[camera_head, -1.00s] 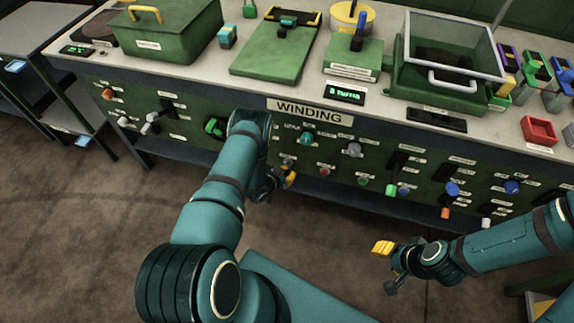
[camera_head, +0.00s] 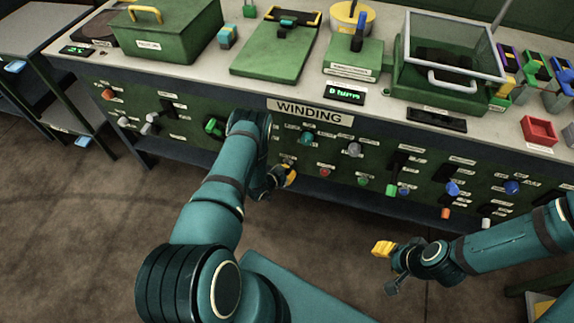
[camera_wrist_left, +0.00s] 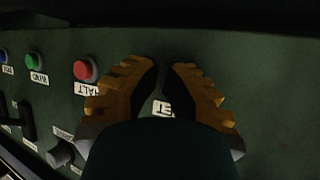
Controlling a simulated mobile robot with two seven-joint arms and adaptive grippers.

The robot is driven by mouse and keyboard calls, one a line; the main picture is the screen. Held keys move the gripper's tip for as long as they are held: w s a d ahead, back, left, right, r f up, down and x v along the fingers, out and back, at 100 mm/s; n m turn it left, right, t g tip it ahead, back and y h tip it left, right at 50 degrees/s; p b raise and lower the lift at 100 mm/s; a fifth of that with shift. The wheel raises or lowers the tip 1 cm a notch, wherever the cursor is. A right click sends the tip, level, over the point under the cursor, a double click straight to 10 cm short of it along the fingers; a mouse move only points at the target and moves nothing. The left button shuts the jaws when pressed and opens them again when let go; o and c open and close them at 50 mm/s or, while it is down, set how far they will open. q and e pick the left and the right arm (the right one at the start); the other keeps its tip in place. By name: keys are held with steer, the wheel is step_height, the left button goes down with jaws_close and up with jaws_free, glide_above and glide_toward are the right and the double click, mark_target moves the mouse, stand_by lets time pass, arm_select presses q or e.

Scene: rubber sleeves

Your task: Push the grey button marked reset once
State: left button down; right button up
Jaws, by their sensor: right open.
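The grey reset button (camera_head: 288,160) seems to be the small pale spot at the left end of a button row under the WINDING sign, just above my left gripper (camera_head: 289,176) in the head view. In the left wrist view the left gripper (camera_wrist_left: 162,64) has its two orange-backed fingers in front of the panel, with a narrow gap between them. A label ending in "ET" (camera_wrist_left: 163,108) shows in this gap; the button itself is hidden there. I cannot tell if the fingers touch it. My right gripper (camera_head: 386,267) is open and empty, away from the panel.
A red button (camera_wrist_left: 86,70) labelled HALT and a green button (camera_wrist_left: 36,59) sit left of the fingers in the wrist view. A dark grey knob (camera_wrist_left: 60,155) is at lower left. The panel right of the fingers is bare.

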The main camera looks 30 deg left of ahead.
stand_by(0.4)
arm_select(q)
steer(key=shift+s+d+p, duration=0.2)
steer(key=shift+s+p, duration=0.1)
steer(key=shift+s, duration=0.35)
steer(key=shift+s, duration=0.1)
steer(key=shift+s+d+p, duration=0.2)
steer(key=shift+s+p, duration=0.1)
steer(key=shift+s, duration=0.5)
steer(key=shift+s+d+p, duration=0.2)
steer(key=shift+s+p, duration=0.15)
steer(key=shift+s, duration=0.4)
steer(key=shift+s+d+p, duration=0.2)
steer(key=shift+s+p, duration=0.1)
steer(key=shift+s, duration=0.5)
